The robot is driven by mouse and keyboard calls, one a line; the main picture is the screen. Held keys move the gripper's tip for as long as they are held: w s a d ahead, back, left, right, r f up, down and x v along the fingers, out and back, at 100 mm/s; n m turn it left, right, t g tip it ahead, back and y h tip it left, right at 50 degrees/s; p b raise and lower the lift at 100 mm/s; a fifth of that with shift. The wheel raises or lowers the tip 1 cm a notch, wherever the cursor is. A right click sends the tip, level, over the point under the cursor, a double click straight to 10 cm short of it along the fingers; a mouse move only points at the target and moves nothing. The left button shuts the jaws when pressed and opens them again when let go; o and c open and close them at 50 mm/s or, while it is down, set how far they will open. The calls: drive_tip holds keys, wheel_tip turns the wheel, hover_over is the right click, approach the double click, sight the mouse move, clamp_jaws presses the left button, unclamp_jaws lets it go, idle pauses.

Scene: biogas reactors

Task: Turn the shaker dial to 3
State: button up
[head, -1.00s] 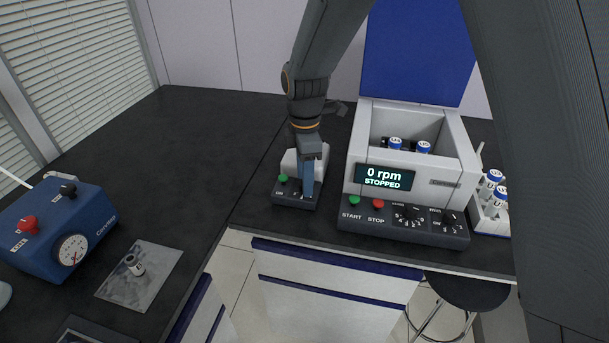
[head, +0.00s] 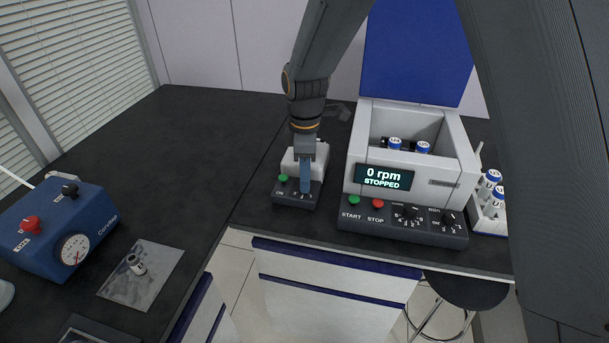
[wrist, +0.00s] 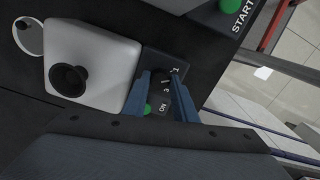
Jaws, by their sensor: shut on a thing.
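The shaker (head: 299,165) is a small pale unit with a dark front panel. It stands on the black bench, left of the big rpm machine. My gripper (head: 305,190) points down at the panel, with its blue fingers shut on the dial. In the wrist view the shaker's white body (wrist: 98,55) has a black round cup on top. There the fingers of my gripper (wrist: 160,82) sit either side of the dark dial. The marks 1 and 3 and ON show around it. The dial is mostly hidden and its setting cannot be read.
The rpm machine (head: 455,181) has START and STOP buttons and reads 0 rpm, STOPPED. A rack of capped bottles (head: 490,214) stands right of it.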

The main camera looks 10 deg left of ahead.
drive_tip(key=m+p, duration=0.1)
drive_tip(key=m, duration=0.3)
drive_tip(key=shift+r+m, duration=0.1)
drive_tip(key=shift+m, duration=0.2)
drive_tip(key=m, duration=0.3)
drive_tip(key=shift+m+p, duration=0.35)
drive_tip(key=shift+m, duration=0.05)
drive_tip(key=m, duration=0.3)
drive_tip(key=shift+p, duration=0.35)
drive_tip(key=shift+m+p, duration=0.3)
drive_tip(key=shift+m, duration=1.7)
drive_tip(key=o, duration=1)
drive_tip(key=shift+o, duration=0.2)
